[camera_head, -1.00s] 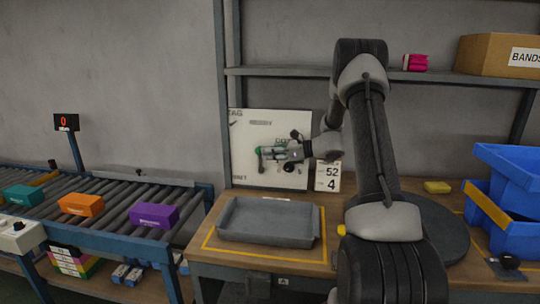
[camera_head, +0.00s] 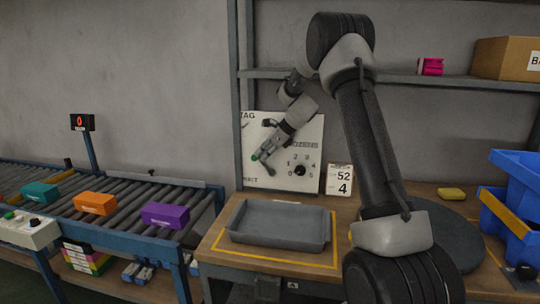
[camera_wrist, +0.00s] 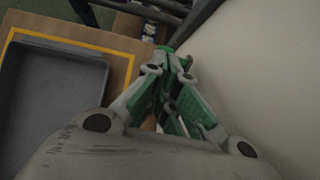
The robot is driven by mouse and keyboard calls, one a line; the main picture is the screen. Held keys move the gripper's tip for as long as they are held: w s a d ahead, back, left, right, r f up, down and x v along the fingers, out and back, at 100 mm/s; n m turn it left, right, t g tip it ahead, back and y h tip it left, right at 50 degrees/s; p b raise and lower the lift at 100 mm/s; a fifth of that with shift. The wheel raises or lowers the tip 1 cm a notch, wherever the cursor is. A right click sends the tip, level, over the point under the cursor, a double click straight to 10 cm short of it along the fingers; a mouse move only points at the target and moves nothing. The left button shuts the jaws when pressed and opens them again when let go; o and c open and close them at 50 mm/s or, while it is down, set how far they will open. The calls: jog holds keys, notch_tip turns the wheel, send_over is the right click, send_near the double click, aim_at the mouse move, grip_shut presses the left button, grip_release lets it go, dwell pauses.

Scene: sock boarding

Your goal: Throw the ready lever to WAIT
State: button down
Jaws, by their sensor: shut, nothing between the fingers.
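The white panel (camera_head: 312,130) stands upright behind the workbench, printed with partly covered words and a numbered dial with a black knob (camera_head: 300,170). My gripper (camera_head: 257,156) is shut and empty in front of the panel's left half, tips pointing down and left. Its green fingertips are together in the wrist view (camera_wrist: 170,55). A thin dark bar (camera_head: 270,169) shows just below the fingers and may be the ready lever; I cannot tell whether the fingers touch it. My wrist hides part of the panel, and the lever's setting cannot be read.
A grey tray (camera_head: 280,242) lies on the bench below, inside a yellow outline. A number card (camera_head: 340,180) stands right of the panel. A roller conveyor (camera_head: 130,212) with coloured boxes is at left, blue bins (camera_head: 515,200) at right. A shelf (camera_head: 440,80) runs above.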

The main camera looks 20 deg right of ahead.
aim_at(254, 157)
jog(key=shift+g+h, duration=0.3)
jog(key=shift+h, duration=0.1)
jog(key=w+a+f, duration=0.2)
jog(key=a, duration=0.1)
jog(key=shift+a+x, duration=0.2)
jog(key=shift+x, duration=2.2)
jog(key=shift+s+a, duration=0.1)
jog(key=v, duration=1.2)
jog(key=shift+r, duration=0.15)
